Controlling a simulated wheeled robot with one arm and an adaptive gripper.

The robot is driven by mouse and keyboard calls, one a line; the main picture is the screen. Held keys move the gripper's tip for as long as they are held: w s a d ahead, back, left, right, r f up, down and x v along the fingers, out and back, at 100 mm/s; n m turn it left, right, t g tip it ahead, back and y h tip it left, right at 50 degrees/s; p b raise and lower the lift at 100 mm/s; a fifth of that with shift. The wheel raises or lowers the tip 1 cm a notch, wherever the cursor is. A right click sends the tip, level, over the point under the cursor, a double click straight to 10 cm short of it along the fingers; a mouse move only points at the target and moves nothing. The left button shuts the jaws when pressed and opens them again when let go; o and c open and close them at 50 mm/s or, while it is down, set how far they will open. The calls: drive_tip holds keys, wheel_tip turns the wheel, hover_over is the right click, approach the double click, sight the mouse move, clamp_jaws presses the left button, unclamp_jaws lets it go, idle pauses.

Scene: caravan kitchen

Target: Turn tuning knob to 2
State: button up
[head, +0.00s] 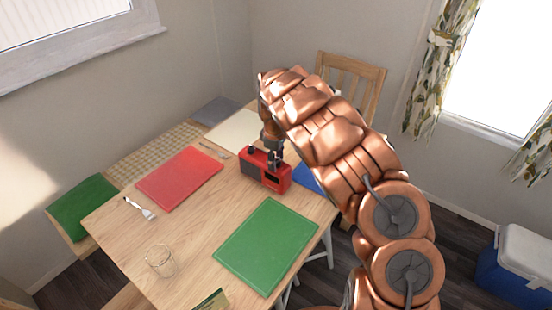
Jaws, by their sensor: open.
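A small red radio (279,184) with a dark front panel stands upright on the wooden table in the head view. A dark knob (252,150) shows on the left of its top. My gripper (274,160) is open and points down at the top of the radio, right of that knob. The fingers overlap the radio's top edge in the picture, and I cannot tell whether they touch it. The tuning knob's number marks are too small to read, and any knob under the fingers is hidden.
The wooden table (190,237) holds a red placemat (180,178), a green placemat (265,245), a partly hidden blue mat (306,178), a white mat (233,132), a glass (160,261) and a white-headed utensil (140,208). A wooden chair (350,75) stands behind my arm.

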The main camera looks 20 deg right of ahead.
drive_tip(key=shift+c, duration=0.4)
clamp_jaws()
drive_tip(key=shift+f+b, duration=0.1)
drive_tip(key=shift+b, duration=0.3)
